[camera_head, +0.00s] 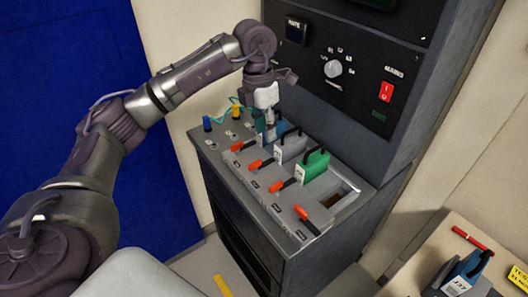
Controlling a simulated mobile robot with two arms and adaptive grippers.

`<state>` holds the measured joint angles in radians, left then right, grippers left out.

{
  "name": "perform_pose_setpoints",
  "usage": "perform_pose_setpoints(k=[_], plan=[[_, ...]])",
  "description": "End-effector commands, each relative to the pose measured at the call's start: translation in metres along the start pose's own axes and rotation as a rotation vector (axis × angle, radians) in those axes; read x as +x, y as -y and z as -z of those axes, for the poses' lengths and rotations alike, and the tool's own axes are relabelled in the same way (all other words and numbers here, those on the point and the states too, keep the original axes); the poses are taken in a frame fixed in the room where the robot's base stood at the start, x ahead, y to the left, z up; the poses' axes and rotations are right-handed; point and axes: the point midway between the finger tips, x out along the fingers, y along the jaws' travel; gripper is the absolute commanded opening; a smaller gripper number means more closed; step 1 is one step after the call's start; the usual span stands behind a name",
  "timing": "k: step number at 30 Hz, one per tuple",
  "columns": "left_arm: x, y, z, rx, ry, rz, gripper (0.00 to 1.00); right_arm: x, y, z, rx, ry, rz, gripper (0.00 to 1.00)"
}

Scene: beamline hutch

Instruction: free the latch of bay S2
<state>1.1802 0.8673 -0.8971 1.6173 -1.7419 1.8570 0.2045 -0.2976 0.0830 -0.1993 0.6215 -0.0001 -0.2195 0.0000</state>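A grey bench-top rack (237,178) holds a row of bays with orange-red latch levers on their near side. The bay labels are too small to read, so I cannot tell which is S2. The levers are the first (238,147), second (260,163), third (283,184) and fourth (307,218), from far left to near right. A blue module (261,130), a grey module (291,147) and a green module (315,165) sit in bays; the nearest bay (340,198) is empty. My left gripper (270,120) points down at the blue module; its fingers are small and partly hidden. My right gripper is out of view.
Behind the rack rises a dark panel with a knob (333,69) and a red switch (386,92). Blue and yellow plugs (207,124) stand at the rack's far left corner.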

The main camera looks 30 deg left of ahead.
Motion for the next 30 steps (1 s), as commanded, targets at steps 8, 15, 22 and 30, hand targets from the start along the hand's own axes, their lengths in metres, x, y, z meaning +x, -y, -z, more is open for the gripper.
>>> perform_pose_setpoints(k=[8, 15, 22, 30], plan=[[-0.006, -0.027, 0.019, -0.05, -0.073, -0.093, 0.35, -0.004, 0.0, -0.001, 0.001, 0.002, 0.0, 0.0], [0.039, -0.03, 0.022, -0.048, -0.072, -0.09, 0.35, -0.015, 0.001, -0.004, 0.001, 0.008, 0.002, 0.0], [0.086, -0.034, 0.025, -0.048, -0.07, -0.089, 0.35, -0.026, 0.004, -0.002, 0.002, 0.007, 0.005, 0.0], [0.116, -0.037, 0.026, -0.047, -0.067, -0.089, 0.35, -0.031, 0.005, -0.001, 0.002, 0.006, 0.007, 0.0]])
